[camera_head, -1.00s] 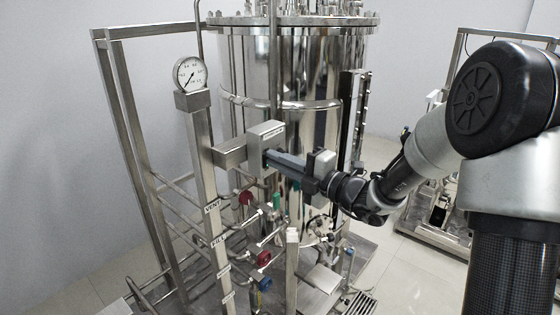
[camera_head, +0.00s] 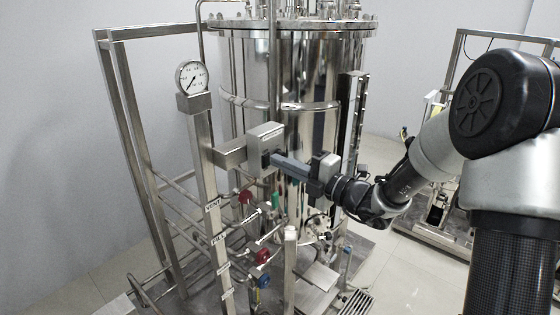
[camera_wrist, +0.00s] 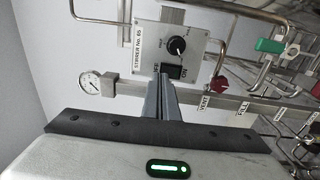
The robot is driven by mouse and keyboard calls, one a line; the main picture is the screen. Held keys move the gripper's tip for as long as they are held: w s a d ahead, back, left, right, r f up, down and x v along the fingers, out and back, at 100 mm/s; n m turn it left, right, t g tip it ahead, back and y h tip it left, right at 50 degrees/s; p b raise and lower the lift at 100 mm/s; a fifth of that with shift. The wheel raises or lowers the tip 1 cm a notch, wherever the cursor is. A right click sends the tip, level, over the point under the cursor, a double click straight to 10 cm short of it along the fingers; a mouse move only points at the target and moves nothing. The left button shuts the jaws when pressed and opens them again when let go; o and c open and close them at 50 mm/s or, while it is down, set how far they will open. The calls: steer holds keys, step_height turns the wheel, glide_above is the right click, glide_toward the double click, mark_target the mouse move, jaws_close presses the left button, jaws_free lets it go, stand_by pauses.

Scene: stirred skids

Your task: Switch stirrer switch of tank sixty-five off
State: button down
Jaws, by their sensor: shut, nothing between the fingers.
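The stirrer control box (camera_head: 264,138) is a small steel box on a bracket in front of the tank (camera_head: 300,75). In the wrist view its face (camera_wrist: 200,58) bears the label "STIRRER No. 65" (camera_wrist: 137,48), a round black knob (camera_wrist: 177,46) and a black switch (camera_wrist: 173,71) between the words OFF and ON. The fingertips partly cover the switch, and I cannot tell which side is pressed. My gripper (camera_head: 273,158) is shut and empty, its tips just in front of the switch; it also shows in the wrist view (camera_wrist: 164,78).
A pressure gauge (camera_head: 192,77) tops a steel post (camera_head: 203,150) left of the box. Pipes with a red valve handle (camera_head: 245,197) and other valves lie below. The steel frame (camera_head: 120,110) stands at left. Open floor (camera_head: 405,270) shows at right.

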steer(key=b+v, duration=0.1)
steer(key=v, duration=1.1)
steer(key=shift+w, duration=0.2)
steer(key=shift+d, duration=0.15)
